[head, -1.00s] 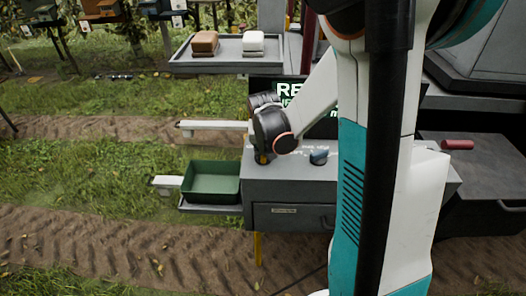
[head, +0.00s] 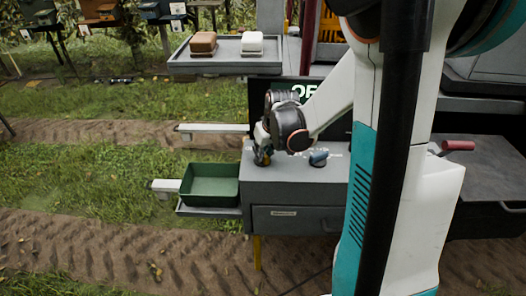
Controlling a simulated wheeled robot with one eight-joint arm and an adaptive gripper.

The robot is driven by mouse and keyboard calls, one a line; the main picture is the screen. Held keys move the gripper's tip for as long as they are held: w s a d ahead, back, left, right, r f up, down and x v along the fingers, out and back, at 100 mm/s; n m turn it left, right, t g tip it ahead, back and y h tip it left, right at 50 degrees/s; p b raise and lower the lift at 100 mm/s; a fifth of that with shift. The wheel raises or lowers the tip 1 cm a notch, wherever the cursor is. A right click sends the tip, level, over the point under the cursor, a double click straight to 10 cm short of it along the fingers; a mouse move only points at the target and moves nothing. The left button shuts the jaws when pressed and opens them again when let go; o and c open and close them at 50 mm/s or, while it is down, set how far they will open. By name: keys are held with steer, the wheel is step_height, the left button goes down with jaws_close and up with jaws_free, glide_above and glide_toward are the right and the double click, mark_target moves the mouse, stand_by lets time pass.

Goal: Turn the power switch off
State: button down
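A grey control console (head: 300,172) stands in the middle of the head view. A blue knob (head: 318,158) sits on its top, to the right of my gripper. My gripper (head: 263,157) points down at the left part of the console top, over small dark and yellowish parts that it mostly hides. I cannot tell whether its fingers are shut or touch a switch there.
A green bin (head: 211,184) sits on a shelf at the console's left. A grey tray (head: 225,65) with a brown and a white block stands behind. A red handle (head: 458,145) lies at the right. Grass and dirt tracks are at the left.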

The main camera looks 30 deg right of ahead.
steer(key=c, duration=1.5)
jaws_free()
steer(key=shift+r, duration=0.1)
steer(key=v, duration=1.2)
steer(key=shift+a, duration=0.1)
